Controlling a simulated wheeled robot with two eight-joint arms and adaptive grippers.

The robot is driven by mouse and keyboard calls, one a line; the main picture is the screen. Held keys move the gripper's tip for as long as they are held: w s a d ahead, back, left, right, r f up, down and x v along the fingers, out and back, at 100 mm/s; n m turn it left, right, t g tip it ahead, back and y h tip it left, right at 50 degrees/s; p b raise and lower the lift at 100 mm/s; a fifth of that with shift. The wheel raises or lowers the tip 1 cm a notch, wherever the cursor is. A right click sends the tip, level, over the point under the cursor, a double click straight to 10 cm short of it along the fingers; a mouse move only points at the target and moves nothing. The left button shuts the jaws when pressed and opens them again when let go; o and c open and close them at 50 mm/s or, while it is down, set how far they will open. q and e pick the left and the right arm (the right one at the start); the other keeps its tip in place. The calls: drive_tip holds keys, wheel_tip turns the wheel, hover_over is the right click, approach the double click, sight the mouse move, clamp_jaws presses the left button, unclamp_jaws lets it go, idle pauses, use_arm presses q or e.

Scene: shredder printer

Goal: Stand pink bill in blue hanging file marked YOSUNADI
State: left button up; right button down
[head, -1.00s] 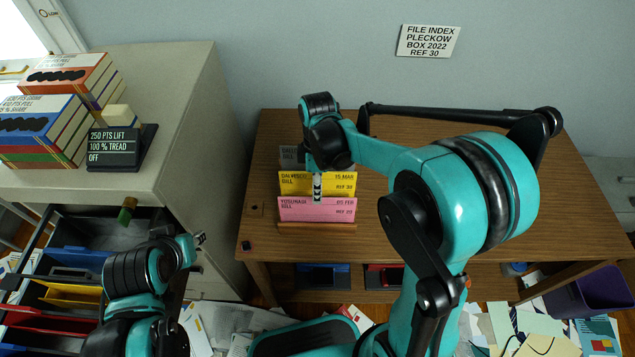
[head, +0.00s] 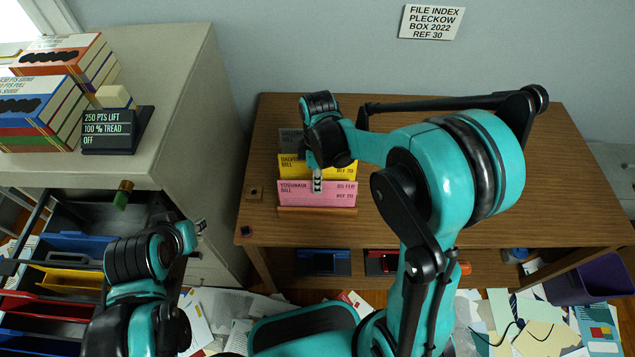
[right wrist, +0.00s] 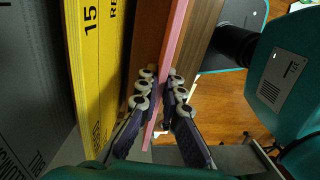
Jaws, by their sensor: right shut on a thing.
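The pink bill (head: 335,194), marked YOSUNADI, stands upright at the front of a wooden rack (head: 317,210) on the brown desk. My right gripper (head: 317,185) reaches down over it from above. In the right wrist view, the right gripper (right wrist: 160,98) is shut on the pink bill (right wrist: 176,45), one finger on each face. Blue hanging files (head: 75,241) show in the open drawer at lower left; I cannot read their markings. My left gripper (head: 200,228) is near that drawer, and its jaws are too small to judge.
A yellow bill (head: 340,170) and a grey bill (head: 290,138) stand behind the pink one; the yellow bill (right wrist: 95,60) is close beside my right gripper. A red file (head: 45,308) and a yellow file (head: 70,280) share the drawer. Papers litter the floor.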

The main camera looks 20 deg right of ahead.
drive_tip(key=shift+r, duration=0.2)
drive_tip(key=shift+r+p, duration=0.8)
drive_tip(key=shift+r, duration=0.05)
wheel_tip(320, 180, up, 11)
drive_tip(key=p, duration=0.8)
drive_tip(key=shift+f, duration=0.3)
